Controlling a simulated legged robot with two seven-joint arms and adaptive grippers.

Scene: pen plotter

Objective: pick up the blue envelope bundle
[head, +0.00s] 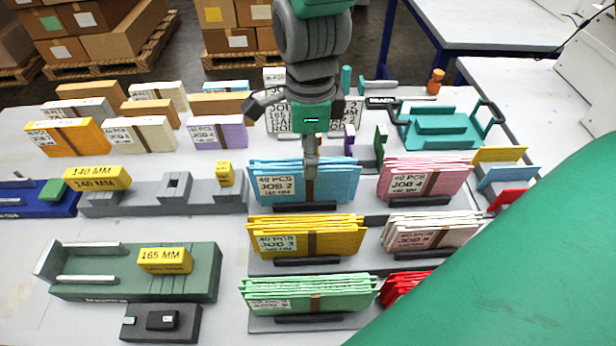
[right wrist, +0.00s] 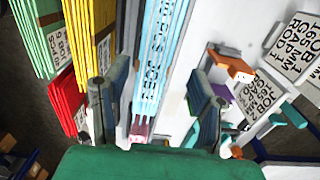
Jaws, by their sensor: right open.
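The blue envelope bundle (head: 272,180), labelled JOB 2 with a brown band, stands upright in the back left slot of the envelope rack. The far finger is hidden in the head view. My left gripper is not in view.
A yellow bundle (head: 275,240) stands in front, a pink bundle (head: 450,178) to the right, and a white bundle (head: 410,232) and green bundle (head: 275,291) nearer. A teal tray (head: 440,125) lies at back right. A green fixture (head: 200,270) stands at left.

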